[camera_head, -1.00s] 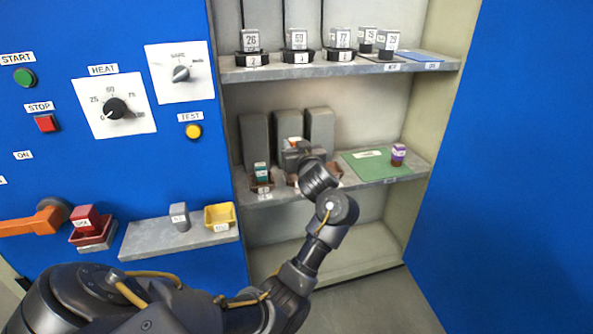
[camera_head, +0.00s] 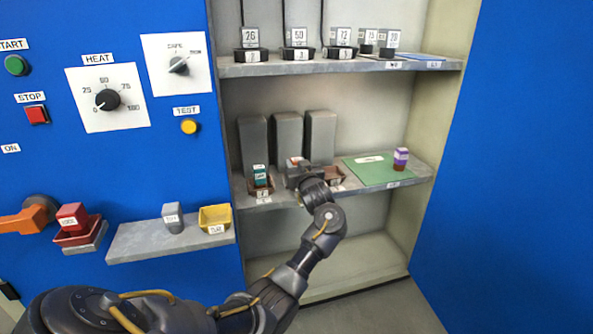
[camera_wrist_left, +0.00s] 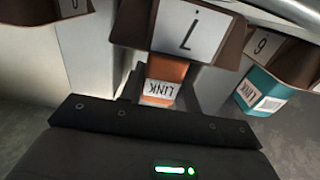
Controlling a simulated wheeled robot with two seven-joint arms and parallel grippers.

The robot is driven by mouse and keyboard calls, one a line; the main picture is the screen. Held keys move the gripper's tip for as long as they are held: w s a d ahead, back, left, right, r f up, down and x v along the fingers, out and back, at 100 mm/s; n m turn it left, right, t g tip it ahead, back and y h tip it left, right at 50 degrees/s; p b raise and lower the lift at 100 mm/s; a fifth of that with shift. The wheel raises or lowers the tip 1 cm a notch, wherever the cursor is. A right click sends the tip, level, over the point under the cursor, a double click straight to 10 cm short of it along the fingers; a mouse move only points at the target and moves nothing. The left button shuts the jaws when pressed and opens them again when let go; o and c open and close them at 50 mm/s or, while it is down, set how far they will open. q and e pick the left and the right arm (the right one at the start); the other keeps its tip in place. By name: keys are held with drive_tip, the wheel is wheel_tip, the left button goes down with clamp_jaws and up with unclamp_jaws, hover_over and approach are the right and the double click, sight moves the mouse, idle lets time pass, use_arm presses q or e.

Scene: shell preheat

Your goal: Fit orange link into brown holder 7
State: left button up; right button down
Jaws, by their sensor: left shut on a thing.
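My left gripper (camera_head: 304,174) is shut on the orange link (camera_head: 295,161) at the middle shelf. In the left wrist view, which is upside down, the orange link (camera_wrist_left: 166,80) with its LINK label sits between the fingers (camera_wrist_left: 162,92). Brown holder 7 (camera_wrist_left: 222,42) is right at the link's lower end, lined up with it. That end is hidden behind the holder's front wall, so I cannot tell how deep it sits. In the head view the gripper mostly hides holder 7. My right gripper is not in view.
A teal link (camera_head: 260,176) stands in brown holder 6 (camera_head: 262,189), on the left. Another brown holder (camera_head: 334,175) is close on the right. Grey blocks (camera_head: 287,138) stand behind. A purple-topped piece (camera_head: 401,158) stands on a green mat (camera_head: 371,174). The upper shelf (camera_head: 340,68) overhangs.

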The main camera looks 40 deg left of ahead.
use_arm(q)
drive_tip(key=shift+f, duration=0.15)
drive_tip(key=shift+f, duration=0.2)
drive_tip(key=o, duration=1.1)
drive_tip(key=shift+c, duration=0.2)
drive_tip(key=shift+r, duration=0.1)
